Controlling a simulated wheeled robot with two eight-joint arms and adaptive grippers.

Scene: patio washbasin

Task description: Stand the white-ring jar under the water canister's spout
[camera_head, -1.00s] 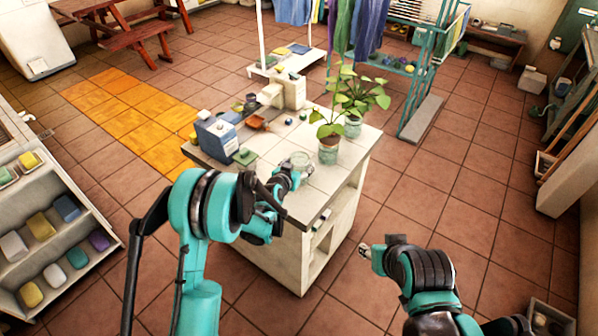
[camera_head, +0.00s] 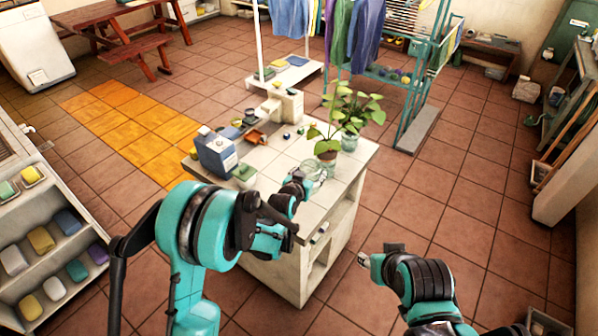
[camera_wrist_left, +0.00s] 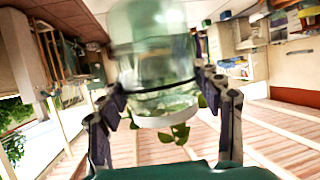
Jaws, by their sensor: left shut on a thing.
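A clear glass jar (camera_head: 314,168) is at my left gripper (camera_head: 300,180), over the front part of the white counter. In the left wrist view the jar (camera_wrist_left: 155,65) stands between the two fingers of the left gripper (camera_wrist_left: 172,98), which is shut on it. That view looks upside down; a white ring (camera_wrist_left: 165,119) shows at the jar's lower picture end. A blue and white canister-like box (camera_head: 216,153) stands at the counter's left end; I cannot make out its spout. My right gripper (camera_head: 368,260) is right of the counter, apart from everything; its jaws are too small to read.
A potted plant (camera_head: 326,155) stands close behind the jar, with another plant (camera_head: 350,138) beside it. A green-topped block (camera_head: 244,174), an orange dish (camera_head: 256,137) and a white block-like stand (camera_head: 287,104) share the counter. Bare tiles (camera_head: 262,157) lie mid-counter.

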